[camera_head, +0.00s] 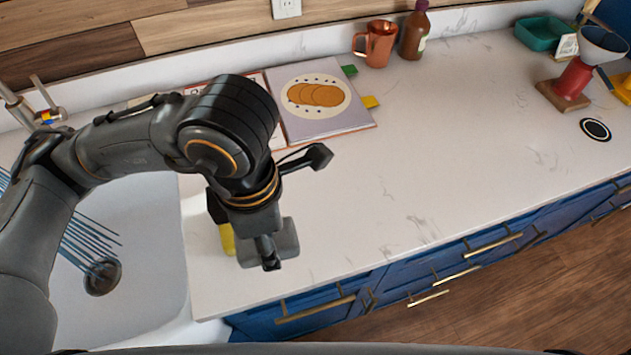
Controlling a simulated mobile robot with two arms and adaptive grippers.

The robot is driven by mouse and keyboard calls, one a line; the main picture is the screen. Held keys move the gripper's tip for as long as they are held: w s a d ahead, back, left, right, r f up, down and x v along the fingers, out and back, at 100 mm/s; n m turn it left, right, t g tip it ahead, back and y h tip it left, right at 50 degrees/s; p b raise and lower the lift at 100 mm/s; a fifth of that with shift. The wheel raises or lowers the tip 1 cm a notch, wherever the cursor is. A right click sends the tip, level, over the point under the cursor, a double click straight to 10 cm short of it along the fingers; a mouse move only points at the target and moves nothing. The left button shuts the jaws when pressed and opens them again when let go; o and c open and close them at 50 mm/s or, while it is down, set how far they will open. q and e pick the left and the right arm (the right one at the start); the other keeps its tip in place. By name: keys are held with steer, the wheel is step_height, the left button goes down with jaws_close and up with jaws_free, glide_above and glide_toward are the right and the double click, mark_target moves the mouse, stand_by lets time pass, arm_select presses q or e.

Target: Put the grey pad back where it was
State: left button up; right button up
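A grey pad (288,240) shows at the counter's left end, close to the sink. My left gripper (269,262) points down right at the pad and covers its middle, with grey showing on both sides of the fingers. I cannot tell whether the fingers are closed on the pad or whether the pad touches the counter. A yellow object (227,239) stands just left of the pad, partly hidden behind my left gripper. My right gripper is not in view.
The sink (150,285) with a blue wire rack (85,240) is at left. An open cookbook (318,125) lies behind my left arm. A copper mug (376,44), brown bottle (414,36), teal tray (540,33) and red grinder (573,80) stand farther back. The counter's middle is clear.

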arm_select(q)
steer(key=shift+w+d+r, duration=0.1)
steer(key=shift+w+r, duration=0.05)
steer(key=shift+w+d+n, duration=0.15)
steer(key=shift+w+n, duration=0.1)
steer(key=shift+n, duration=0.05)
steer(key=w+d+f+p, duration=0.3)
steer(key=w+d, duration=0.1)
steer(key=w, duration=0.3)
steer(key=p, duration=0.2)
glide_above(316, 215)
steer(key=f, duration=0.5)
steer(key=shift+s+a+f, duration=0.3)
steer(key=shift+s, duration=0.05)
steer(key=shift+w+d+f, duration=0.1)
steer(key=shift+w+f, duration=0.05)
steer(key=shift+f, duration=0.05)
steer(key=f, duration=0.1)
steer(key=f+p, duration=0.1)
steer(key=shift+w+d+f+p, duration=0.15)
steer(key=shift+w+f+p, duration=0.1)
steer(key=shift+f+p, duration=0.15)
steer(key=shift+f, duration=0.5)
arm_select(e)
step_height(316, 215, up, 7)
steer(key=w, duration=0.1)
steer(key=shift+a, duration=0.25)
